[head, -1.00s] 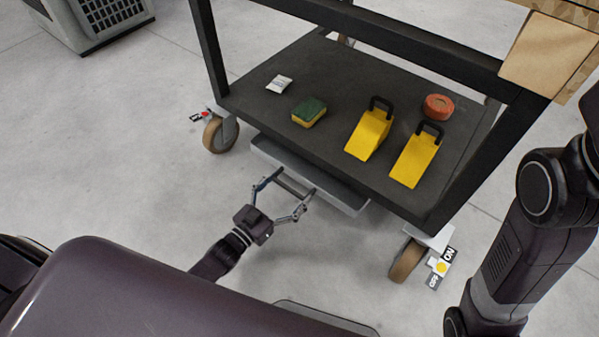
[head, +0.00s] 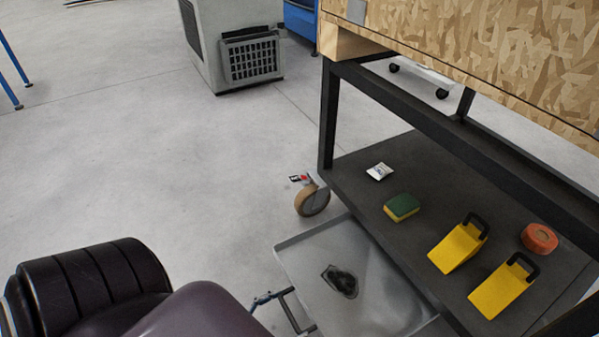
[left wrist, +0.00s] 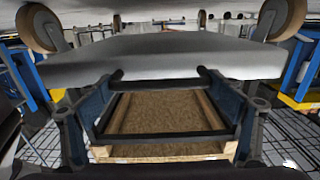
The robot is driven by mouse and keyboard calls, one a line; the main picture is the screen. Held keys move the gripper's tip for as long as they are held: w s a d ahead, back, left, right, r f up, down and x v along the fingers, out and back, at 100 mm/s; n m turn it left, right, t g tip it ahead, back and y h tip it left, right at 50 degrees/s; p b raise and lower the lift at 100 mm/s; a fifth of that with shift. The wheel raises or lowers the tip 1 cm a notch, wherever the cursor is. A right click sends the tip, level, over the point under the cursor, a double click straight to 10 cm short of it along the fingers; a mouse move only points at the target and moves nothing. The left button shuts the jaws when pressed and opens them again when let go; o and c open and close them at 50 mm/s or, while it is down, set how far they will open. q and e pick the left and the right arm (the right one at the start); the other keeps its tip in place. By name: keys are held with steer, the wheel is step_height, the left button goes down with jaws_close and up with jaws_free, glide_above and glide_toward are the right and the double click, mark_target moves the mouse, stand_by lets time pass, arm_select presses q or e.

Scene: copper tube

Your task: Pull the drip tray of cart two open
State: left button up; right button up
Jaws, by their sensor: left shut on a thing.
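The drip tray (head: 300,243) is a shallow light-grey tray, pulled well out from under the lower shelf of the cart (head: 345,165). A dark patch or puddle (head: 341,281) lies on its floor. My left gripper (head: 298,310) is shut on the tray's handle at its front edge. My body hides most of that gripper and its arm in the head view. In the left wrist view, the fingers (left wrist: 160,80) stand at both ends of the dark handle bar, against the tray's grey front (left wrist: 160,60). My right gripper is out of view.
The shelf carries a white packet (head: 379,172), a green-yellow sponge (head: 401,207), two yellow wedges (head: 459,247) and orange tape (head: 539,238). A caster (head: 312,200) stands beside the tray. A grey vented cabinet (head: 250,58) is behind. Floor to the left is clear.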

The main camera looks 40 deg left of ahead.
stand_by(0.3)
arm_select(q)
steer(key=o, duration=1.6)
steer(key=v, duration=1.2)
